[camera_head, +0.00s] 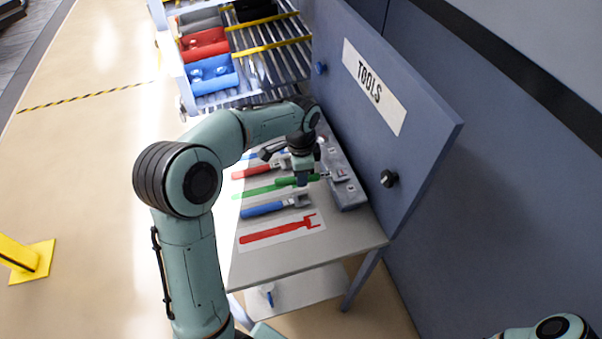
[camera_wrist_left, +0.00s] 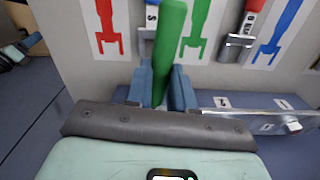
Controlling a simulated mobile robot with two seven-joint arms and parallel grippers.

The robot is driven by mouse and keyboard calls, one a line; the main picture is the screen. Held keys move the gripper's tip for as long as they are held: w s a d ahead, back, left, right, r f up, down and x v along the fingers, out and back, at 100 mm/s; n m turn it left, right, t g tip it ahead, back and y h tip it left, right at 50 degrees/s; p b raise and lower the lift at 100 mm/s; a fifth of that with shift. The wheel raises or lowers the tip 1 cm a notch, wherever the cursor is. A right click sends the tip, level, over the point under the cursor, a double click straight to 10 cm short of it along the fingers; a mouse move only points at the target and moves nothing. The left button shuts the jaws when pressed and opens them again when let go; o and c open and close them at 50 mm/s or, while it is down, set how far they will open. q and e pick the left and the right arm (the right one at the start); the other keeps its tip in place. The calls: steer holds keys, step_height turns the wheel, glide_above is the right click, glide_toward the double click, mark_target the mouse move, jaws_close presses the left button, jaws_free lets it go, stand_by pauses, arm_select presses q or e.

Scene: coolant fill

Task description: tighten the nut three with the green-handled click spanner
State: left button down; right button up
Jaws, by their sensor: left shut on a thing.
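The green-handled click spanner (camera_head: 286,181) is in my left gripper (camera_head: 303,179), over the tool table. In the left wrist view its green handle (camera_wrist_left: 167,45) stands between the two blue fingers of the gripper (camera_wrist_left: 161,84), which are shut on it. A printed green outline (camera_wrist_left: 201,28) shows beside the handle. The spanner's head is largely hidden by the gripper. A grey block (camera_head: 350,194) with small number labels lies along the table's back edge, close to the gripper; it also shows in the left wrist view (camera_wrist_left: 255,103). I cannot tell which nut is number three. My right gripper is out of view.
A blue-handled spanner (camera_head: 264,209) and a red-handled spanner (camera_head: 254,171) lie either side of the green one. A red printed outline (camera_head: 280,232) is bare. The upright TOOLS panel (camera_head: 418,115) bounds the table (camera_head: 265,265) behind. A rack with coloured bins (camera_head: 208,76) stands beyond.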

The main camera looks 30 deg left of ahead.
arm_select(q)
steer(key=shift+w, duration=0.1)
steer(key=shift+w+a+m+p, duration=0.45)
steer(key=shift+w+m+p, duration=0.1)
steer(key=shift+m, duration=0.15)
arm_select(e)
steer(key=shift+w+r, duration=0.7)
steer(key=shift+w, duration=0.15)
arm_select(q)
steer(key=shift+w+a, duration=0.1)
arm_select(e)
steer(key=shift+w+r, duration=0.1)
arm_select(q)
steer(key=shift+w+a+m, duration=0.35)
steer(key=shift+w+m, duration=0.2)
steer(key=shift+m, duration=0.25)
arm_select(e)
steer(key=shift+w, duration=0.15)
arm_select(q)
steer(key=shift+w+a+m, duration=0.3)
steer(key=shift+w+m, duration=0.45)
steer(key=shift+m, duration=0.05)
steer(key=shift+w, duration=0.1)
